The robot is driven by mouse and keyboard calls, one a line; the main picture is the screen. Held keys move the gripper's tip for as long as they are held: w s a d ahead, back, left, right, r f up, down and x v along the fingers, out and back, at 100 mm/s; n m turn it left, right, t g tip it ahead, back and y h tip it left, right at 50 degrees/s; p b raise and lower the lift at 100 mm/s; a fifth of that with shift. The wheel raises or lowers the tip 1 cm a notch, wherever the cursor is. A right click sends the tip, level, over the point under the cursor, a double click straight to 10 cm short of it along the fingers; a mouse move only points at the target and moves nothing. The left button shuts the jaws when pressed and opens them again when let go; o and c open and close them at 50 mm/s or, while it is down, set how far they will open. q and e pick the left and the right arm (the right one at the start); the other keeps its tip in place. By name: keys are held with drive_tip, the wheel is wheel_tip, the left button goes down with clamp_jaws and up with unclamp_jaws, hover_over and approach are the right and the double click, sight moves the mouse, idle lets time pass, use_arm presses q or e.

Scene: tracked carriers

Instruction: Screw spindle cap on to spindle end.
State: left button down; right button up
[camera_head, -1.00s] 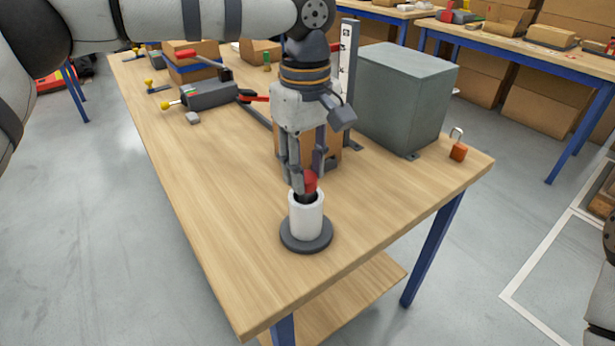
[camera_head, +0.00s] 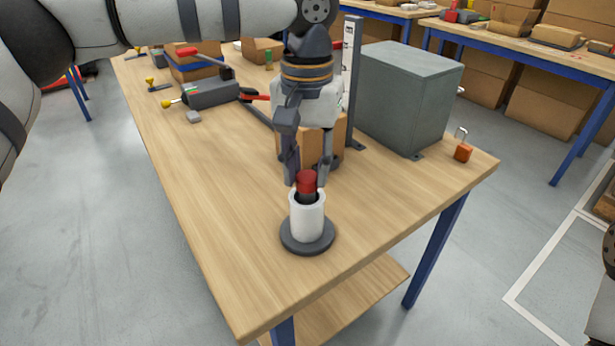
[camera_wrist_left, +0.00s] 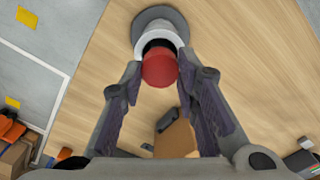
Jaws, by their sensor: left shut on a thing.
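The red spindle cap (camera_head: 306,182) sits upright at the top of a dark spindle end (camera_head: 307,198), which stands in the mouth of a white sleeve (camera_head: 307,222) on a round dark grey base (camera_head: 307,248). My left gripper (camera_head: 308,179) points down from above, its fingertips shut on the cap from two sides. In the left wrist view the red cap (camera_wrist_left: 160,68) lies between the two fingertips, in front of the white sleeve's rim (camera_wrist_left: 158,34). How far the cap is threaded is hidden. My right gripper is out of view.
A cardboard box (camera_head: 322,150) stands close behind my left gripper. A large grey box (camera_head: 408,98) and an orange padlock (camera_head: 463,152) are to the right. A grey tool with a red handle (camera_head: 212,93) lies at the back left. The table's front left is bare.

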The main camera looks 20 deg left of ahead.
use_arm(q)
drive_tip(key=m, duration=0.5)
drive_tip(key=shift+f, duration=0.25)
drive_tip(key=m, duration=0.4)
drive_tip(key=shift+s+r, duration=0.1)
drive_tip(key=c, duration=1.2)
unclamp_jaws()
drive_tip(key=shift+c, duration=0.2)
drive_tip(key=shift+r, duration=0.1)
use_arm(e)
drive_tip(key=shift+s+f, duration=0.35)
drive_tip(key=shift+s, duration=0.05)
